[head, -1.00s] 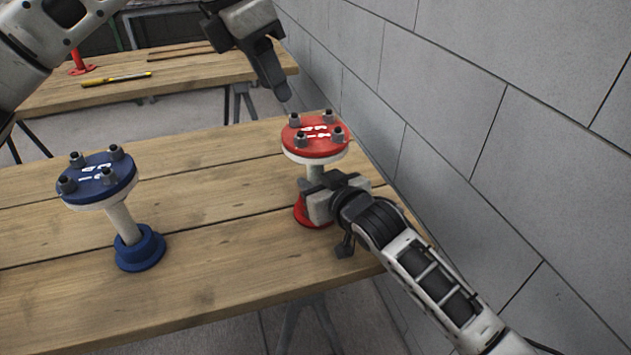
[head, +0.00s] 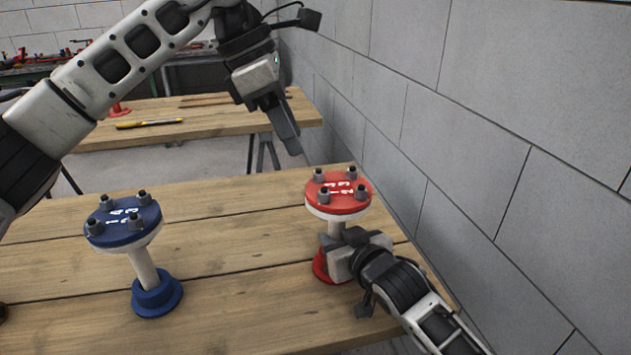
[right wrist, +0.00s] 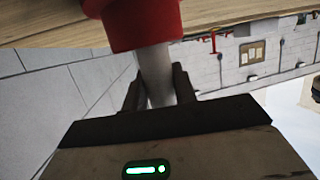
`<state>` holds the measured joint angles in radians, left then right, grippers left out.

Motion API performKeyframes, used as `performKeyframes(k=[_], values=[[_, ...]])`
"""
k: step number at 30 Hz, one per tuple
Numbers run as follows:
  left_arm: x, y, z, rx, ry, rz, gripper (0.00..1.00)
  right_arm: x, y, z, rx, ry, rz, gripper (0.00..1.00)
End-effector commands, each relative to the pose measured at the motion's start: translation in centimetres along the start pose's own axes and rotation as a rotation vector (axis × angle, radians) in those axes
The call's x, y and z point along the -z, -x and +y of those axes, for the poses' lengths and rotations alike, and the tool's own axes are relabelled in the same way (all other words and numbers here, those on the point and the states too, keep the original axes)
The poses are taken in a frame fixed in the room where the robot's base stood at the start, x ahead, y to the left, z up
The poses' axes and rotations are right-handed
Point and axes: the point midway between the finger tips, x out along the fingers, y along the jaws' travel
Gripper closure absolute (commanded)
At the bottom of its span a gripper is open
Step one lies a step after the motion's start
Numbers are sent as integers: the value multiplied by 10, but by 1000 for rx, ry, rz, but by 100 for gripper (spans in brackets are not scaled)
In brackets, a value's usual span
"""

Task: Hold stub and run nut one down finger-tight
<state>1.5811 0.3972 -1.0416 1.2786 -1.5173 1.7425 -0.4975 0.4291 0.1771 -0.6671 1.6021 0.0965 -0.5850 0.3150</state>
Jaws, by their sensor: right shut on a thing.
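The red-flanged stub (head: 335,207) stands upright at the right of the near table in the head view. Its red top has white numbers and several grey studs with nuts, one of them at the near left (head: 324,197). My right gripper (head: 334,238) is shut on the stub's white pipe below the flange. The right wrist view shows its fingers on both sides of the pipe (right wrist: 157,75), beside a red collar (right wrist: 135,22). My left gripper (head: 294,150) hangs above and left of the red flange, apart from it. Its fingers overlap, so their opening is unclear.
A blue-flanged stub (head: 124,224) stands on the left of the near table (head: 225,265), with clear boards between the stubs. A grey block wall (head: 480,130) runs close along the right. A far table (head: 215,118) holds a yellow-and-black tool (head: 149,124).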

Motion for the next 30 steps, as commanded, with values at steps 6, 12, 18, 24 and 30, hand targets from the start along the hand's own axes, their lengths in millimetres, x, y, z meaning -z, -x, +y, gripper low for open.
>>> performKeyframes(k=[6, 12, 18, 24, 30], values=[[0, -47, -1, 3, 1, 2, 61, -1, 0, 0, 0, 0, -3, 100], [0, -80, -1, 2, 2, 2, 61, -1, 0, 0, 0, 0, -3, 100], [0, -95, 0, -1, 3, 1, 61, -1, 0, 0, 0, 0, -3, 100], [0, -96, 0, -1, 3, 1, 61, -2, 0, 0, 0, 1, -4, 100], [0, -96, 0, -1, 3, 1, 89, -2, 0, 0, 0, 1, -4, 100]])
